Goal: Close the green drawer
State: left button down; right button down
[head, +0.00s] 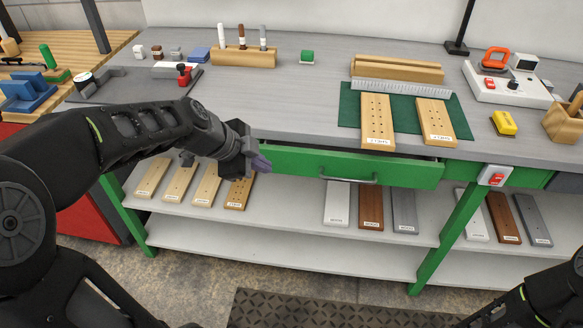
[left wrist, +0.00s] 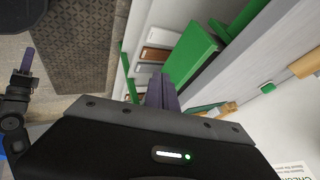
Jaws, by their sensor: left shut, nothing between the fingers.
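The green drawer (head: 310,162) under the grey workbench stands open, its front pulled out from the bench edge with a grey bar handle (head: 348,180) on it. It also shows in the left wrist view (left wrist: 190,52). My left gripper (head: 262,163) is shut and empty, with its fingertips close to the left end of the drawer front. I cannot tell whether they touch it. Its purple-grey fingers also show in the left wrist view (left wrist: 161,92). My right arm shows at the lower right of the head view, but its gripper is out of view.
Two wooden boards (head: 377,125) lie on a green mat (head: 403,117) on the bench, their near ends by the bench edge above the drawer. More boards (head: 371,203) lie on the shelf below. A red switch box (head: 495,176) is right of the drawer.

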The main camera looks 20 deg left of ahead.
pick_arm(q)
jog(key=shift+a+f, duration=0.1)
jog(key=shift+w+f, duration=0.1)
jog(key=x, duration=0.3)
jog(key=w+p+x, duration=0.1)
jog(key=x, duration=0.3)
jog(key=w+r+x, duration=0.1)
jog(key=x, duration=0.3)
jog(key=shift+a, duration=0.4)
jog(key=shift+w+a+p, duration=0.15)
jog(key=shift+w+p, duration=0.2)
jog(key=shift+w, duration=0.25)
